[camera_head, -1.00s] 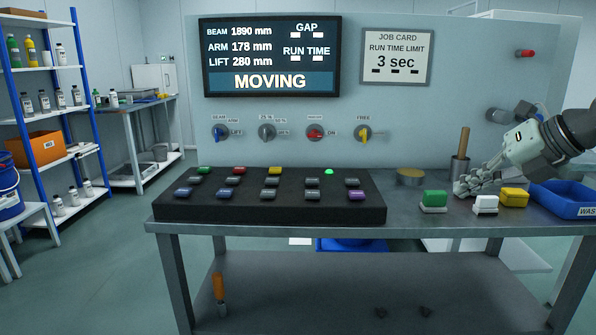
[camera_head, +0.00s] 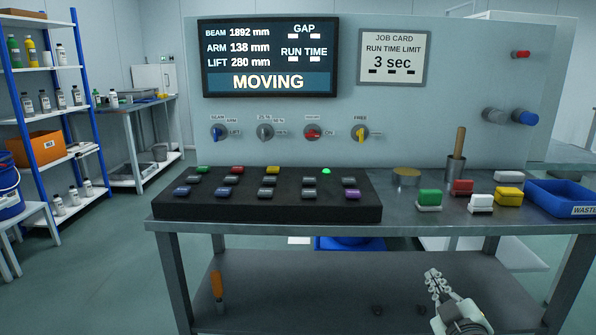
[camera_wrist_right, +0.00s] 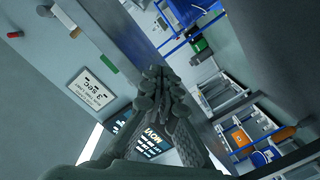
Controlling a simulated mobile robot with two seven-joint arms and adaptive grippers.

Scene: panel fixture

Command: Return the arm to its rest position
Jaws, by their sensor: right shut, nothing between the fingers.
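My right gripper (camera_head: 433,275) is low at the front right of the head view, in front of the bench and below its top. Its fingers are shut and empty, pointing up in the picture. It also shows in the right wrist view (camera_wrist_right: 156,75), fingers together with nothing between them. My left gripper is in neither view. The black button panel (camera_head: 265,211) lies on the bench, well to the left of my right gripper. The screen (camera_head: 270,57) reads MOVING, beam 1892 mm, arm 138 mm, lift 280 mm.
On the bench top (camera_head: 420,226) stand several coloured blocks, including a green one (camera_head: 429,198) and a red one (camera_head: 462,188), a cup with a wooden handle (camera_head: 456,163) and a blue waste bin (camera_head: 566,197). A lower shelf (camera_head: 290,290) lies behind my right gripper. An orange-handled tool (camera_head: 217,287) stands there.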

